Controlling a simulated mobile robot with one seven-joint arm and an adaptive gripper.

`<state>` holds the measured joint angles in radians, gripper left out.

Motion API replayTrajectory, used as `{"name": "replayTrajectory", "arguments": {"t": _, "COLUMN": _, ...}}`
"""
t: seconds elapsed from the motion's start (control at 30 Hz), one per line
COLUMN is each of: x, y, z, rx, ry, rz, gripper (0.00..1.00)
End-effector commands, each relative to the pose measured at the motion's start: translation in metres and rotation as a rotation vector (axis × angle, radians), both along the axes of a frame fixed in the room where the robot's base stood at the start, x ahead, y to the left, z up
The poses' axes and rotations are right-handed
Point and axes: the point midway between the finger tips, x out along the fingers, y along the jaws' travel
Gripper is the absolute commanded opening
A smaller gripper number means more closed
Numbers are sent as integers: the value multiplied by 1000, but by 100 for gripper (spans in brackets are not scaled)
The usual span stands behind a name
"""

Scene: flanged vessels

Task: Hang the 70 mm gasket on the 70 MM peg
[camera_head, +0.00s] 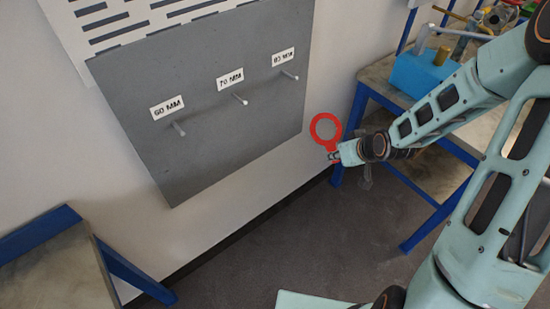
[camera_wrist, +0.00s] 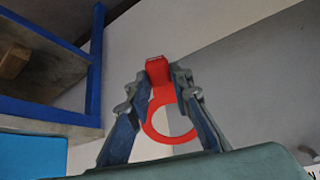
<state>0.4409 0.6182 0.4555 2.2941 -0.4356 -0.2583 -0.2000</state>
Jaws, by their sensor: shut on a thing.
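A red ring-shaped gasket with a tab (camera_head: 314,128) is held by my gripper (camera_head: 334,156), which is shut on its tab; the ring stands up above the fingers. The gasket's ring also shows in the wrist view (camera_wrist: 148,129), between the fingers of my gripper (camera_wrist: 158,80). The peg under the label 70 MM (camera_head: 240,99) sticks out of the grey board (camera_head: 225,140), bare. The gasket is to the right of the board and apart from the peg. No size marking can be read on the gasket.
A bare peg labelled 60 MM (camera_head: 179,128) is on the left, and another bare peg (camera_head: 290,75) with a less legible label is on the right. A blue-legged bench with a blue box (camera_head: 415,75) stands right. Another bench (camera_head: 60,265) stands lower left.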

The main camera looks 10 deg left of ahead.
Motion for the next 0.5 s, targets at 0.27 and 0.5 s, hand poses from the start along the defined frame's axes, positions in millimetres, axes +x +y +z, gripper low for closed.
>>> {"name": "replayTrajectory", "arguments": {"t": 0.27, "x": -12, "y": 78, "z": -35, "rx": 197, "ry": -260, "rz": 192, "gripper": 2}}
{"name": "replayTrajectory", "arguments": {"t": 0.5, "x": -41, "y": 154, "z": -8, "rx": 397, "ry": -483, "rz": 311, "gripper": 2}}
